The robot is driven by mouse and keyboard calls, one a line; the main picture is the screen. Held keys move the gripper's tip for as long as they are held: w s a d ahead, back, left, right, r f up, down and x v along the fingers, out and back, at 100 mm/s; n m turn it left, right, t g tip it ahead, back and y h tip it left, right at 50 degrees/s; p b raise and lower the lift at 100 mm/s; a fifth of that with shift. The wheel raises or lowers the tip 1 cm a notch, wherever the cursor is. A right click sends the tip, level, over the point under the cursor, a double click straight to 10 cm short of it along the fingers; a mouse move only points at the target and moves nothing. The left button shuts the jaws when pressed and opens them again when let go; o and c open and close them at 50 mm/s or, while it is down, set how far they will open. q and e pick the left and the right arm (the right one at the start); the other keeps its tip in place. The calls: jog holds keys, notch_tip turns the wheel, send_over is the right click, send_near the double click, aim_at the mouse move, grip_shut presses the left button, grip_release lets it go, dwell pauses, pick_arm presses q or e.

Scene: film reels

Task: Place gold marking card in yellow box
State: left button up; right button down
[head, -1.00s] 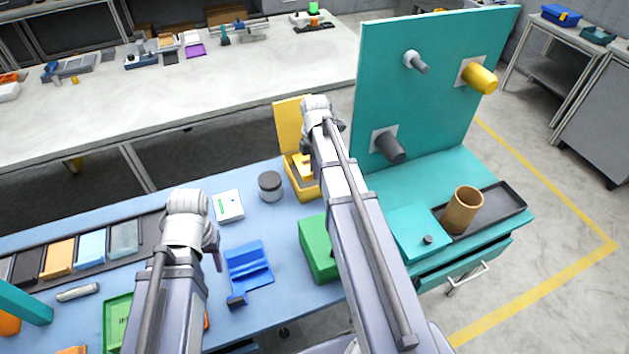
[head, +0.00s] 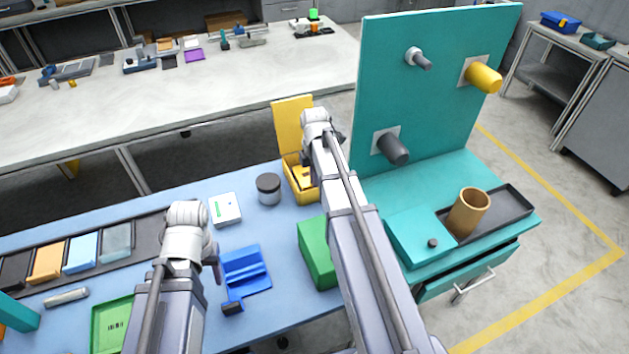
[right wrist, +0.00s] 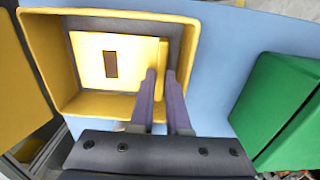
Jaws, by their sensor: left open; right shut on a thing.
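The yellow box (head: 301,196) stands at the back right of the blue bench with its lid (head: 292,122) up. In the right wrist view the box (right wrist: 105,14) is seen from above. The gold marking card (right wrist: 92,62), with a dark rectangle on it, is inside the box walls. My right gripper (right wrist: 160,72) reaches into the box and is shut on the card's right edge. Whether the card touches the floor of the box I cannot tell. My left gripper (head: 213,268) is open, low over the bench by a blue stand; its fingers are mostly hidden.
A green box (head: 316,252) stands right of the blue stand (head: 246,270). A dark-lidded jar (head: 268,188) and a white card box (head: 225,208) are left of the yellow box. A teal board (head: 435,85) with pegs rises at right.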

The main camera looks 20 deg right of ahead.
pick_arm(q)
jog(key=shift+f, duration=0.2)
pick_arm(e)
jog(key=shift+f, duration=0.2)
jog(key=c, duration=1.2)
grip_release()
pick_arm(q)
jog(key=shift+r, duration=0.2)
pick_arm(e)
jog(key=shift+o, duration=0.2)
jog(key=shift+r, duration=0.15)
pick_arm(q)
notch_tip(320, 180, up, 13)
jog(key=p, duration=1.3)
pick_arm(e)
notch_tip(320, 180, up, 13)
jog(key=s+a+m, duration=0.6)
jog(key=s+a, duration=0.2)
jog(key=a, duration=0.4)
jog(key=s+a+m+h, duration=0.1)
jog(key=s+a+m, duration=0.6)
jog(key=a, duration=0.5)
jog(key=shift+s+a+m, duration=0.2)
jog(key=shift+s+m, duration=0.1)
jog(key=shift+s, duration=0.95)
